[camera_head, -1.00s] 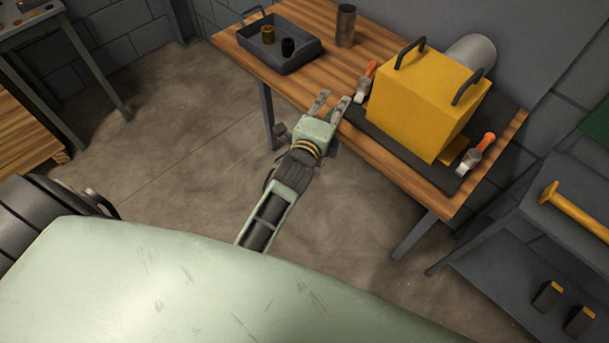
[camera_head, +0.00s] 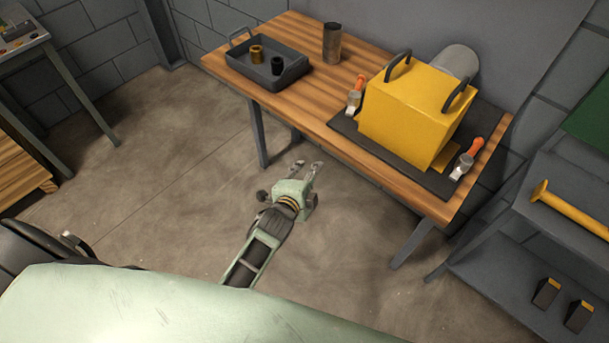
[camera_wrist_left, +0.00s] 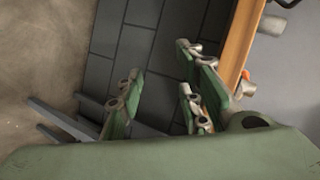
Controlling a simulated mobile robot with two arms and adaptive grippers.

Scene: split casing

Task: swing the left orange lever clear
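The left orange lever (camera_head: 360,82) points up, slightly tilted, from a metal clamp (camera_head: 353,98) at the left side of the yellow casing (camera_head: 408,115). The right orange lever (camera_head: 474,145) is on a similar clamp at the casing's right side. My left gripper (camera_head: 308,170) is in front of the table edge, over the floor, clear of both levers. Its fingers are apart with nothing between them; they also show in the left wrist view (camera_wrist_left: 163,92). A small orange bit shows there past the table edge; I cannot tell which lever it is. My right gripper is not in view.
The casing stands on a dark mat (camera_head: 345,127) on the wooden table (camera_head: 310,95). A grey tray (camera_head: 290,73) with two small cylinders and a metal cup (camera_head: 332,43) stand at the left.

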